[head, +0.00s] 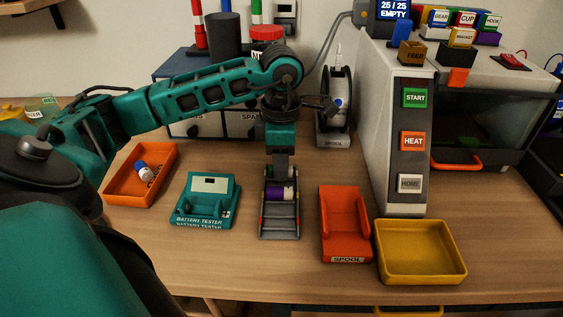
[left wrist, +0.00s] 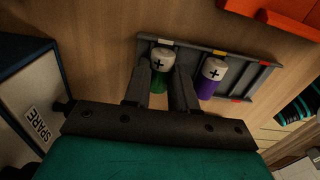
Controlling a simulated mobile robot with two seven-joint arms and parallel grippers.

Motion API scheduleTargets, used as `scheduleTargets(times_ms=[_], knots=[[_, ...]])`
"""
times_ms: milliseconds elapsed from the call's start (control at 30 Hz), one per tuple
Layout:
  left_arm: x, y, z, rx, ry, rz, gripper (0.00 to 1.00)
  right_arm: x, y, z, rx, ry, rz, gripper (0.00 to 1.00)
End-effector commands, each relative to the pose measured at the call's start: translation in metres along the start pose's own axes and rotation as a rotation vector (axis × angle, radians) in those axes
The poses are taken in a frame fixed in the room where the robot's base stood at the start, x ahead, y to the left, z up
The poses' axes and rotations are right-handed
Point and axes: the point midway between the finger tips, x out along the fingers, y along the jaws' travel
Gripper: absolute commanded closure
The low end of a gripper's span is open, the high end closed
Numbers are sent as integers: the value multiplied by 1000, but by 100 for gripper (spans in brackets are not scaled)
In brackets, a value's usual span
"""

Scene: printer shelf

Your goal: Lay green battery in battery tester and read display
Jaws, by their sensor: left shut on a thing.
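In the head view the gripper (head: 279,172) reaches down into the back end of the rack (head: 279,222) and mostly hides the green battery. A purple battery (head: 280,193) lies beside it in the rack; it also shows in the left wrist view (left wrist: 208,82). The teal battery tester (head: 205,207) is left of the rack, its cradle empty and its display (head: 208,184) blank. My right gripper is out of view.
An orange tray (head: 122,190) with a blue and white item is at the left. An orange spool holder (head: 345,225) and a yellow tray (head: 421,252) are at the right, before the printer (head: 393,120). Bare tabletop separates rack and tester.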

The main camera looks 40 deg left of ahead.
Motion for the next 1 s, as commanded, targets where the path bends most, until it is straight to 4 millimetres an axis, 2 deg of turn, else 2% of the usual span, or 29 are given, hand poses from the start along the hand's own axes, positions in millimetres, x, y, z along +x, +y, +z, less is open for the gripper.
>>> scheduleTargets(times_ms=[1000], knots=[[-58,0,0,0,-1,1,100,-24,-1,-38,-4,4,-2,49]])
